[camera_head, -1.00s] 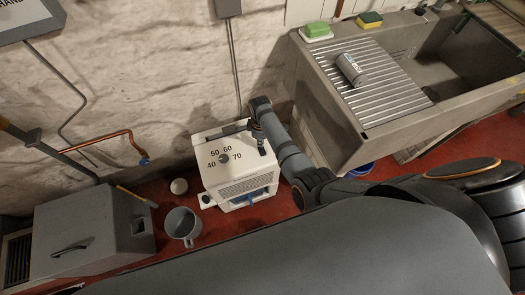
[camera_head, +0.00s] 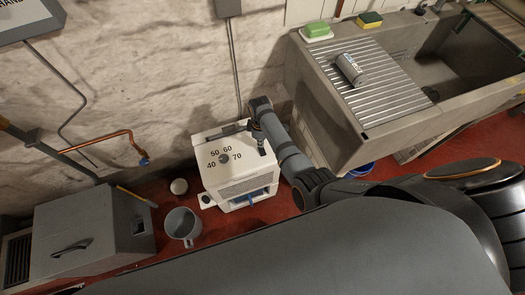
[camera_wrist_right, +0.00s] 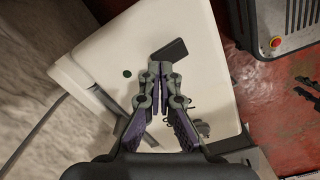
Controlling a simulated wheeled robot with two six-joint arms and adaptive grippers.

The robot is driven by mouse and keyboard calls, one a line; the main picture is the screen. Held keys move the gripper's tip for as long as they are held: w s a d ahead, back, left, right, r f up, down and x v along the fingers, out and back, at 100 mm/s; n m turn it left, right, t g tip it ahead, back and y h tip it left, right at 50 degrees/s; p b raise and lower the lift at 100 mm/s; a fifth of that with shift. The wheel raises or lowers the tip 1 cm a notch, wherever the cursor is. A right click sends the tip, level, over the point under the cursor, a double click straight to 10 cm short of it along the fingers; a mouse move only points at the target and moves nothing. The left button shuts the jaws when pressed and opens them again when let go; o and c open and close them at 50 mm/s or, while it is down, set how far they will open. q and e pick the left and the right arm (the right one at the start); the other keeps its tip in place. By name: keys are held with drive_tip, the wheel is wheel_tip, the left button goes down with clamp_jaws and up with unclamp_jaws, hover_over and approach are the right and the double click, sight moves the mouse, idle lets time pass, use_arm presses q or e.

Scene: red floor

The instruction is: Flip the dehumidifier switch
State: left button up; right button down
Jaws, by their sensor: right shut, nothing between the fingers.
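The white dehumidifier (camera_head: 232,176) stands on the red floor against the wall, its dial (camera_head: 223,159) marked 40 to 70 on top. My right gripper (camera_head: 262,151) points down at the right part of its top. In the right wrist view my right gripper (camera_wrist_right: 158,70) is shut and empty, with its tips close to a dark rectangular piece (camera_wrist_right: 170,50), apparently the switch. I cannot tell whether they touch. A small green dot (camera_wrist_right: 127,73) lies left of the tips. In the head view the gripper hides the switch. My left gripper is out of view.
A concrete sink (camera_head: 325,115) stands to the right of the dehumidifier. A grey metal box (camera_head: 90,235) stands further left.

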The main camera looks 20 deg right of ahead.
drive_tip(key=shift+f+b, duration=0.7)
drive_tip(key=shift+f, duration=0.45)
idle(0.4)
drive_tip(key=shift+r, duration=0.1)
wheel_tip(320, 180, up, 7)
drive_tip(key=p, duration=0.8)
idle(0.3)
